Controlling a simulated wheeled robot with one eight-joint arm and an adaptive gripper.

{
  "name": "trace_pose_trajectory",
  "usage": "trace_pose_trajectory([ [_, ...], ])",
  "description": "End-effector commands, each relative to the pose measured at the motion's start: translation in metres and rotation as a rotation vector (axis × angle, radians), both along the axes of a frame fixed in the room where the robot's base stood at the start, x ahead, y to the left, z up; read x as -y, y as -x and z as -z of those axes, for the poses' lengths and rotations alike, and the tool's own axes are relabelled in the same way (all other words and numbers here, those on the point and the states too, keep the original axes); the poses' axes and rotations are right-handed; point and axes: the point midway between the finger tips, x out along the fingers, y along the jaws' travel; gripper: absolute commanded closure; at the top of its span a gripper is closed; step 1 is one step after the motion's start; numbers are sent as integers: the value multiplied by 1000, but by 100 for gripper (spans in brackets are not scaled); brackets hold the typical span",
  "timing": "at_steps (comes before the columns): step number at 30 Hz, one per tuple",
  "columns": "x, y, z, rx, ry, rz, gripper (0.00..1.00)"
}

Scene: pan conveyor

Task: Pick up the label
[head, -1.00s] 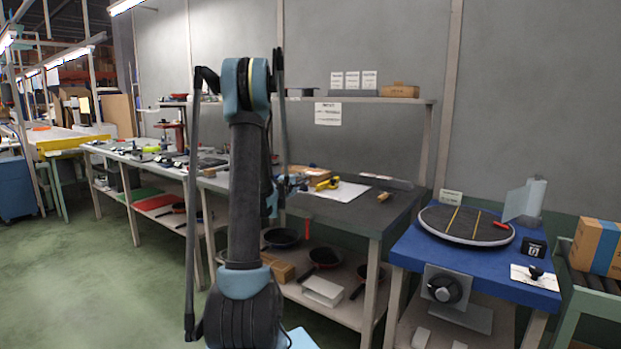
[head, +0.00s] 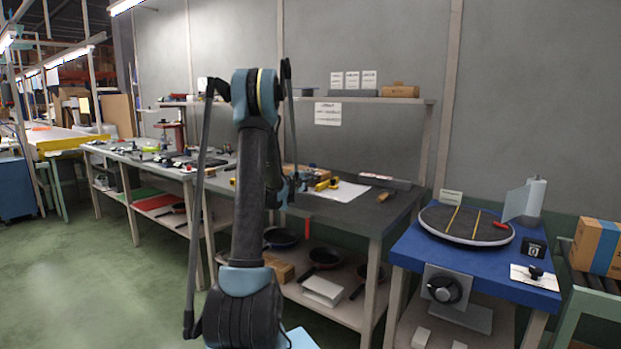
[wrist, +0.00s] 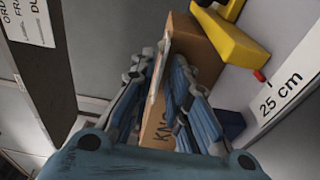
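In the wrist view my gripper (wrist: 160,88) has its two blue-padded fingers apart, with a narrow gap between them. A thin pale card edge, perhaps the label (wrist: 158,68), stands on edge in this gap, against a brown cardboard box (wrist: 192,45) with dark lettering. I cannot tell whether the fingers touch it. The box face shows between and behind the fingers. In the head view my gripper (head: 291,188) is small and partly hidden behind my arm, over the dark workbench (head: 350,208).
In the wrist view a yellow tool (wrist: 228,38) and a white sheet marked "25 cm" (wrist: 285,90) lie right of the box. A printed sign (wrist: 30,20) is at upper left. In the head view a blue table (head: 410,258) with a round turntable (head: 465,225) stands right.

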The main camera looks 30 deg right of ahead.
Motion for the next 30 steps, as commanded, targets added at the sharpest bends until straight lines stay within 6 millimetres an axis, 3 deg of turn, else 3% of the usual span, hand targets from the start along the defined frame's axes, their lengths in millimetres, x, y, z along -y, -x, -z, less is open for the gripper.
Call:
trace_pose_trajectory([
  [3,0,0,0,0,0,0,84],
  [8,0,0,0,0,0,0,100],
  [15,0,0,-1,0,0,0,100],
  [23,0,0,-24,0,0,0,100],
  [30,0,0,-25,0,0,0,100],
])
